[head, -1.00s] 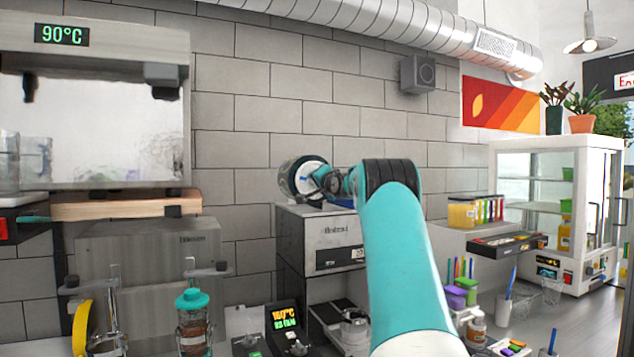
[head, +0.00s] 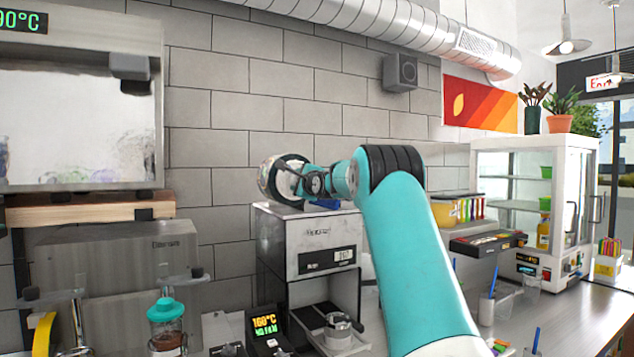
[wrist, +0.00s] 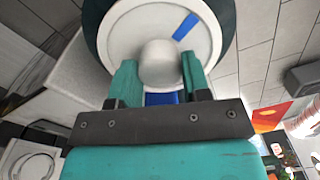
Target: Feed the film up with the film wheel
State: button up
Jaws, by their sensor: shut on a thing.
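The film wheel (head: 268,181) is a round roll with a pale face and dark rim. It sits on top of the cup sealer (head: 315,232), a grey box with a dark front panel. In the wrist view the wheel's white face (wrist: 128,42) has a blue mark at upper right and a round pale knob (wrist: 160,62) at its centre. My gripper (wrist: 160,75) is shut on the knob, one teal finger on each side. In the head view my gripper (head: 304,182) reaches the wheel from the right and hides part of its face.
A small display (head: 264,324) with orange and green text stands left of the sealer. A jar with a teal lid (head: 167,325) is further left. A black tray (head: 487,243) and a glass display case (head: 530,205) are at right. A tiled wall is behind.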

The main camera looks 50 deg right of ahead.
jog(key=shift+m, duration=2)
jog(key=o, duration=1.3)
jog(key=b+v, duration=0.4)
jog(key=v, duration=0.4)
jog(key=b+v, duration=0.4)
jog(key=v, duration=0.5)
jog(key=shift+s+a+r, duration=0.15)
jog(key=shift+s, duration=0.05)
